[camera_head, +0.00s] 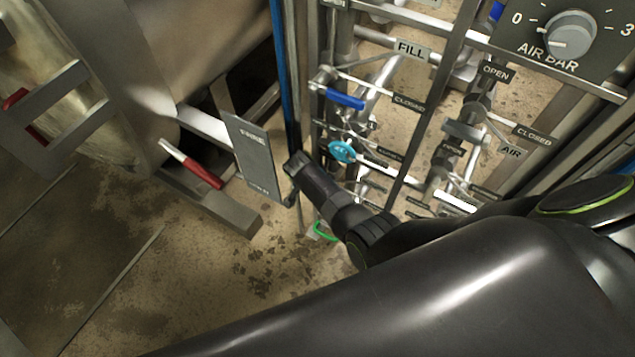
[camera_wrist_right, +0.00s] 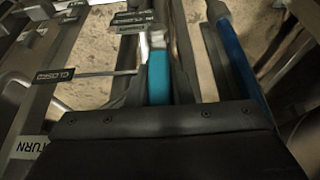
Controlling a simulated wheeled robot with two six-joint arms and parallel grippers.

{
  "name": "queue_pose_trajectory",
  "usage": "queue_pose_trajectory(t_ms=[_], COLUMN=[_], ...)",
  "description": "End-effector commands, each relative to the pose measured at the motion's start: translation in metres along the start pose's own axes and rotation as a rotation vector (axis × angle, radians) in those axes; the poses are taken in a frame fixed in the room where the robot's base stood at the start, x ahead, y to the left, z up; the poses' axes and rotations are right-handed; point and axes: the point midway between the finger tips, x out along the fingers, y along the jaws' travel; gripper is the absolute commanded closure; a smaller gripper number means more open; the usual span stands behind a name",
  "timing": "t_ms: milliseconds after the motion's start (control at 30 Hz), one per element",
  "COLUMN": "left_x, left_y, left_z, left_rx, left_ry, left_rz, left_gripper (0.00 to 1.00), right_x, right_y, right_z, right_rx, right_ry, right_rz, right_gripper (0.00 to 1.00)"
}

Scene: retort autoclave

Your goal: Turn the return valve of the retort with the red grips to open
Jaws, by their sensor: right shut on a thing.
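The retort with the red grips stands at the left of the head view; one red grip (camera_head: 205,172) sits on its white-tipped lever. In the right wrist view a teal valve handle (camera_wrist_right: 158,88) lies between the two dark fingers of my right gripper (camera_wrist_right: 163,78), which is shut on it. A plate ending in "TURN" (camera_wrist_right: 30,147) is beside the gripper, and a "CLOSED" plate (camera_wrist_right: 55,75) is at the left. In the head view my right arm reaches down by the pipe rack and its fingertips are hidden. My left gripper is not in view.
A blue upright pipe (camera_head: 283,75) runs close by the arm. Bare floor (camera_head: 120,270) lies at lower left.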

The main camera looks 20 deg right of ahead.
Motion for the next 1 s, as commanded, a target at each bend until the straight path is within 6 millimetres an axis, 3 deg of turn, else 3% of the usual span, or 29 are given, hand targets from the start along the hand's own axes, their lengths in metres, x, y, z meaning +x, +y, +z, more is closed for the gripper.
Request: queue_pose_trajectory(t_ms=[200, 633, 1000], left_x=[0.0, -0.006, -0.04], left_y=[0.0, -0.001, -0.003], left_z=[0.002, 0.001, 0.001], left_rx=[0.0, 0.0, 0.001], left_ry=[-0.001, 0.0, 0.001], left_rz=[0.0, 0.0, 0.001], left_gripper=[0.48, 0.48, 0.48], right_x=[0.0, -0.006, -0.043], right_y=[0.001, 0.0, 0.0], right_z=[0.001, 0.0, -0.002], right_rx=[-0.003, -0.001, -0.002], right_ry=[-0.001, -0.001, -0.001], right_rz=[0.003, 0.0, 0.0], right_gripper=[0.58, 0.58, 0.58])
